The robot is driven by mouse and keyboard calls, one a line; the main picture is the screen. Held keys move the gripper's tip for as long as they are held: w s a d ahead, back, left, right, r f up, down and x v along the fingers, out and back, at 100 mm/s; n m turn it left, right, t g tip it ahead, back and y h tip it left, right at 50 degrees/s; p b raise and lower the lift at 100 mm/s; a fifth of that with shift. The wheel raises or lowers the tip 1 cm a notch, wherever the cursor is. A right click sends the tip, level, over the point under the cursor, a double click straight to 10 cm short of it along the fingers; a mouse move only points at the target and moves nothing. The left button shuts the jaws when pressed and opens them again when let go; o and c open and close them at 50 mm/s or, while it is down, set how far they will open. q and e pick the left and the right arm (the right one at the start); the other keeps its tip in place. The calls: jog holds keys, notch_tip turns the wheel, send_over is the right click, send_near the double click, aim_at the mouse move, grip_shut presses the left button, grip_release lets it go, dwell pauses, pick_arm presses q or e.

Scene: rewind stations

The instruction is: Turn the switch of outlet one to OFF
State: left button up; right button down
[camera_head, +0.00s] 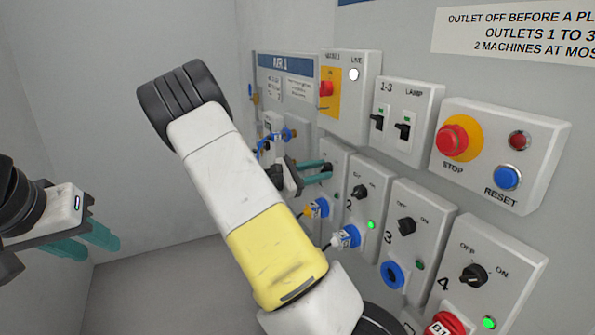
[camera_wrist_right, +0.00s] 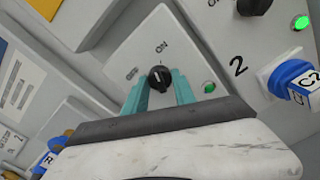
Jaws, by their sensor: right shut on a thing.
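The switch of outlet one (camera_wrist_right: 159,78) is a black knob on a pale panel, with OFF to its left and ON above it in the right wrist view. My right gripper (camera_wrist_right: 161,86) has its teal fingers on either side of the knob, shut on it. The knob's pale mark is small, so its exact setting is hard to tell. The outlet's lamp (camera_wrist_right: 209,87) is a dull green. My left gripper (camera_head: 103,243) is open and empty at the far left, away from the wall.
Outlet two (camera_head: 360,192), outlet three (camera_head: 406,226) and outlet four (camera_head: 473,275) stand to the right. Plugs with blue collars (camera_head: 345,238) stick out below. The STOP button (camera_head: 452,140) and RESET button (camera_head: 508,177) sit above. The left side is free room.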

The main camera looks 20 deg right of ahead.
jog(key=n, duration=1.3)
jog(key=shift+n, duration=0.3)
dwell(0.4)
jog(key=c, duration=1)
grip_release()
jog(key=shift+s+a, duration=0.2)
jog(key=shift+a, duration=1.8)
jog(key=shift+s+a, duration=0.15)
jog(key=shift+a, duration=1.8)
